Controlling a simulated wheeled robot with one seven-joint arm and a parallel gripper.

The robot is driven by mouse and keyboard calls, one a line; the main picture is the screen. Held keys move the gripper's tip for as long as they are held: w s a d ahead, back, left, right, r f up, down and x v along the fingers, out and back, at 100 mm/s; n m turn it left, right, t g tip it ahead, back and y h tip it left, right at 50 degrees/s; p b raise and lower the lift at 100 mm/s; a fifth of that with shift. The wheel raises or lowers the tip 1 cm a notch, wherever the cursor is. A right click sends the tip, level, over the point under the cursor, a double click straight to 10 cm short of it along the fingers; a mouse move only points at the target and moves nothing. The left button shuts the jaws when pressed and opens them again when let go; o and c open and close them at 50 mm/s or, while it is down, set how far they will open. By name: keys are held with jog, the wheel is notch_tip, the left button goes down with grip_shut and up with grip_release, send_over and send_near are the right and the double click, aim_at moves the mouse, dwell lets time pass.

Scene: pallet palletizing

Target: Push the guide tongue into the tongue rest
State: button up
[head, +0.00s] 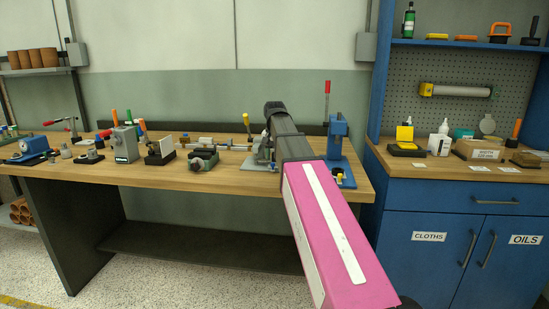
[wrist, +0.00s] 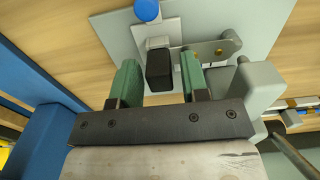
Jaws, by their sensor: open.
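In the wrist view my gripper (wrist: 159,66) is open, its two green-padded fingers apart. A black block (wrist: 160,70) lies between the fingers, with a visible gap on its right side; I cannot tell whether it touches the left finger. It looks like the end of the guide tongue, but this is not certain. Just beyond it are a small light-grey block (wrist: 158,42) and a grey metal plate (wrist: 213,50) with a round pin. Which of these is the tongue rest I cannot tell. In the head view my arm hides the gripper and this spot.
A pale base plate (wrist: 120,38) lies on the wooden bench (head: 222,178). A blue knob (wrist: 147,10) stands at the top of the wrist view. A blue press-like stand (head: 338,135) is close right of my arm. Several fixtures and tools fill the bench to the left.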

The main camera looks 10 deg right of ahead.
grip_shut()
jog(key=shift+r, duration=0.25)
jog(key=shift+r, duration=2.3)
jog(key=shift+s, duration=0.1)
